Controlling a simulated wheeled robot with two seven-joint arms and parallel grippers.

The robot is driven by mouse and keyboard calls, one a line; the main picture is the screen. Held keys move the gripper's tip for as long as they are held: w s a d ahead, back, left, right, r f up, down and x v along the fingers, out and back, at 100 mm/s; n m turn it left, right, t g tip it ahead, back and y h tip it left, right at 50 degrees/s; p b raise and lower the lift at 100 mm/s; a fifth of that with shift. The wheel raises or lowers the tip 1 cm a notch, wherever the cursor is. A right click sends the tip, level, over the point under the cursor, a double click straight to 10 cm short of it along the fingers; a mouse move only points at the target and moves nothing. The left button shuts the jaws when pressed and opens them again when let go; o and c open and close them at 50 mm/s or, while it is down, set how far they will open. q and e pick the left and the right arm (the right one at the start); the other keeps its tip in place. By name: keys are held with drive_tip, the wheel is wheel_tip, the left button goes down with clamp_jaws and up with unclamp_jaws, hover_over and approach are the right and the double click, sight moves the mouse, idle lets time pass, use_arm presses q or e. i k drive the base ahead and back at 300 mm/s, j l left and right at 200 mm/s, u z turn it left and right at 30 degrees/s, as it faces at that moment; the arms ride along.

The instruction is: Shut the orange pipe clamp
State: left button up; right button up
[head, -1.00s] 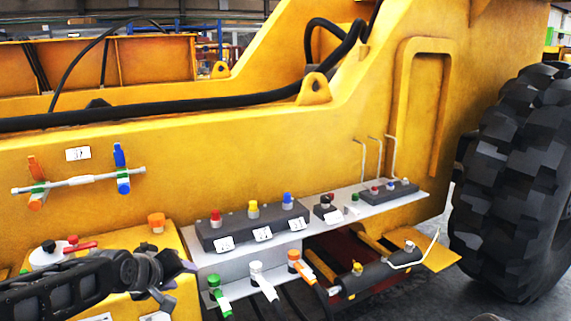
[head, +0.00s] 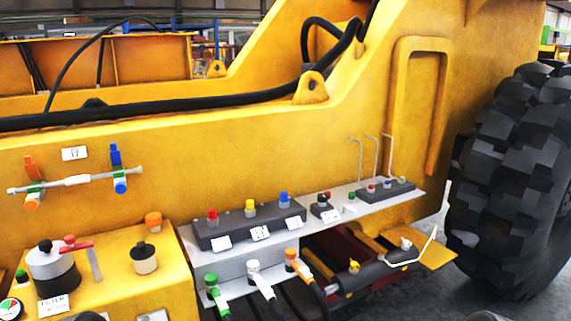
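The orange pipe clamp (head: 31,182) sits near the left end of a thin grey pipe (head: 72,181) on the yellow machine side. Its orange upper part stands up above the pipe, with green at the pipe and a round orange end below. It looks open, with the upper part raised. A similar blue pipe clamp (head: 117,156) sits near the pipe's right end, its blue part also raised.
A label plate (head: 75,153) is above the pipe. Below stand a filter canister (head: 52,268) with a red-handled valve, a black-capped fitting (head: 144,258) and an orange cap (head: 153,221). To the right is a shelf with a dark button box (head: 248,228) and hose couplings. Space before the clamps is clear.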

sight(31, 168)
drive_tip(key=u, duration=1.4)
